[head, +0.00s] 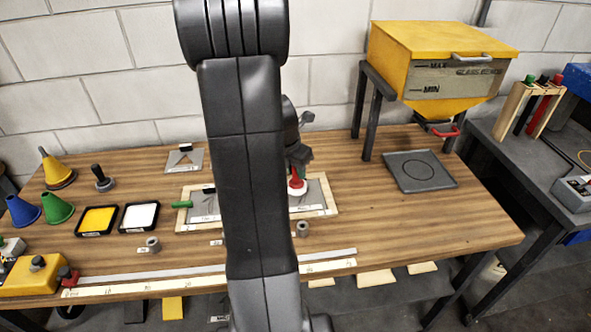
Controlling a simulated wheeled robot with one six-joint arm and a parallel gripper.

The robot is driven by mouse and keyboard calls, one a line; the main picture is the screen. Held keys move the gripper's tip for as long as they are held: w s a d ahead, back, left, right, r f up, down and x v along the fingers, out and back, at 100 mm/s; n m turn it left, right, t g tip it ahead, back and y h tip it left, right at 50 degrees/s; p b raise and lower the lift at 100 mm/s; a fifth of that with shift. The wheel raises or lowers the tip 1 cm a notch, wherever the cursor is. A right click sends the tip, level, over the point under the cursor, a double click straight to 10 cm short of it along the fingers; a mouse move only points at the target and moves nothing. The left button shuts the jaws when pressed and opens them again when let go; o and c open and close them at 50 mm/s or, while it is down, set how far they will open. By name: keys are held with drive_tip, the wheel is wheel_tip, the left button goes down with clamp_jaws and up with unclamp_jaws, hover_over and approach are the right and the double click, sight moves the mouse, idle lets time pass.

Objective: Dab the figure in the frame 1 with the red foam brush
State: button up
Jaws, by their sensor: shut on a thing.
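My gripper (299,166) points down and is shut on the red foam brush (297,183), held upright. The brush's pale foot is over the right part of a pale wooden frame (333,208) with grey plates in it. I cannot tell whether the foot touches the plate. My arm crosses the middle of the head view and hides the centre of the framed area. The frame's left part (180,222) shows on the other side of my arm. The figure in the frame and any number on it are not readable.
A green-handled tool (182,204) lies at the frame's left edge. Yellow (98,220) and white (139,217) pads, cones and a yellow machine (30,280) stand left. A grey tray (420,171) lies right, below a yellow hopper (440,65). Table between frame and tray is clear.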

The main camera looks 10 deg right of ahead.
sight(296, 183)
drive_tip(key=shift+d+f, duration=0.1)
drive_tip(key=shift+d, duration=0.1)
drive_tip(key=shift+a+f+b, duration=0.25)
drive_tip(key=shift+f+b, duration=0.65)
drive_tip(key=shift+b, duration=0.1)
drive_tip(key=shift+s+b+x, duration=0.2)
drive_tip(key=shift+b+x, duration=0.8)
drive_tip(key=shift+a+f, duration=0.1)
drive_tip(key=shift+f, duration=0.4)
drive_tip(key=shift+r, duration=0.1)
wheel_tip(296, 183, up, 5)
drive_tip(key=p, duration=0.4)
drive_tip(key=shift+f, duration=0.25)
